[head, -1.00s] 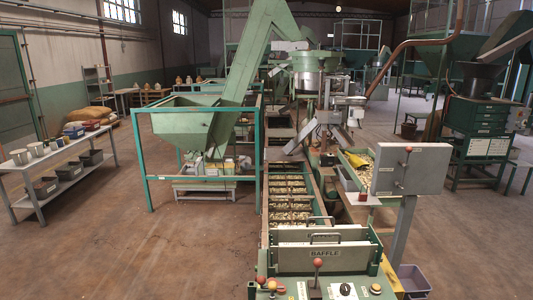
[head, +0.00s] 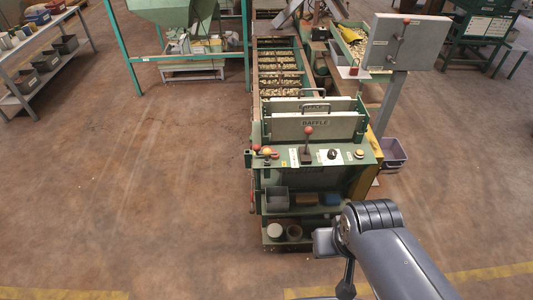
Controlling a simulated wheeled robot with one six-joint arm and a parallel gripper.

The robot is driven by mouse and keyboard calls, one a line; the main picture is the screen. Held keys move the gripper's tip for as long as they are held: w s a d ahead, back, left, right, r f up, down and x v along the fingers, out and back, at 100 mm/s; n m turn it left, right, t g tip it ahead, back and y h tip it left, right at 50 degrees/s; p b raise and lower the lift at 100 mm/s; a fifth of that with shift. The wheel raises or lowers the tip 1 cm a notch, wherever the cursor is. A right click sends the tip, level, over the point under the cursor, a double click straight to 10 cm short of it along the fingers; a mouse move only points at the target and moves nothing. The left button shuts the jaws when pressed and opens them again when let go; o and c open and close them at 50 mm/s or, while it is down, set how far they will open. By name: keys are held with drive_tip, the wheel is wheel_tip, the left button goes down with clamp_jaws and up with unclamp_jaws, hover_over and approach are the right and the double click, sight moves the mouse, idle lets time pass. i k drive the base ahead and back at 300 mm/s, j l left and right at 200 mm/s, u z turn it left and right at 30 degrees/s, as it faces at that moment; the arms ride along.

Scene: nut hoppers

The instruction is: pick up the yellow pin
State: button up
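I cannot single out a yellow pin for sure. A small yellow-orange knob-like piece (head: 267,151) stands at the left end of the green control panel (head: 290,163), close to a red ball knob (head: 256,148). It is too small to tell whether it is a pin. Of my arm, dark grey links show at the bottom right, in front of the panel and below it. No gripper fingertips can be made out.
A lever with a red ball (head: 308,131) rises mid-panel in front of the baffle plates (head: 315,124). A shelf with a grey bin (head: 277,196) is below. A purple-grey crate (head: 393,155) stands to the right. The brown floor at left is clear.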

sight(266, 152)
drive_tip(key=i+j, duration=1.05)
drive_tip(key=j, duration=0.15)
drive_tip(key=i+l+z, duration=0.05)
